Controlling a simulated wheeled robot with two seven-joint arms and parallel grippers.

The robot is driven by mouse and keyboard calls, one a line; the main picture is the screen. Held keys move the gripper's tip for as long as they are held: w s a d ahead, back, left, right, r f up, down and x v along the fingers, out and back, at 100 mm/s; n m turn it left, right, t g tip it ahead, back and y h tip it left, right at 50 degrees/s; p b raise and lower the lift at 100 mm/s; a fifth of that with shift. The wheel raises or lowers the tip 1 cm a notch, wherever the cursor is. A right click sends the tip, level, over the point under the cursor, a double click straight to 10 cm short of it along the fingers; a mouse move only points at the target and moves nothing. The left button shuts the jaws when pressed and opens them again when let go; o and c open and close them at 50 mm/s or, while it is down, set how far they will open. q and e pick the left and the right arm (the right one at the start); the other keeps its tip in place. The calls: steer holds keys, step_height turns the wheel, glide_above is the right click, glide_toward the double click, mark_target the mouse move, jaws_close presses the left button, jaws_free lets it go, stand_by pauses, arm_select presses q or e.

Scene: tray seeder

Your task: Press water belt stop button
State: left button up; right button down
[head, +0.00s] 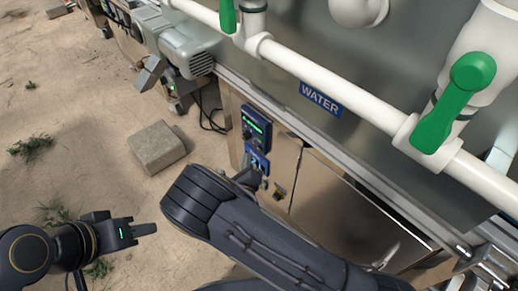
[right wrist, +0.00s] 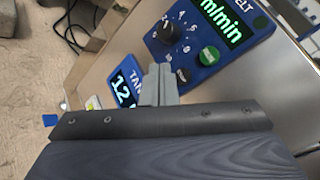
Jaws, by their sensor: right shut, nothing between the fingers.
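The blue belt panel (head: 256,127) is on the tan cabinet front, under the WATER label (head: 320,99). In the right wrist view the belt panel (right wrist: 248,55) shows a lit m/min display (right wrist: 222,22), a black dial (right wrist: 167,33), a green button (right wrist: 209,56) and a dark round button (right wrist: 183,75) below it. My right gripper (right wrist: 160,84) is shut and empty, its tips just below-left of the dark button in the picture; contact cannot be told. My right gripper also shows in the head view (head: 250,177), partly hidden by my arm. My left gripper (head: 148,229) hangs over the ground, away from the panel.
A blue tank panel (right wrist: 125,82) sits beside the belt panel, partly behind my right fingers. White pipes with a green valve handle (head: 455,105) run above. A concrete block (head: 157,147) lies on the sandy ground. A motor (head: 186,50) and cables are at the left.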

steer(key=shift+s+a, duration=0.9)
steer(key=shift+a, duration=0.3)
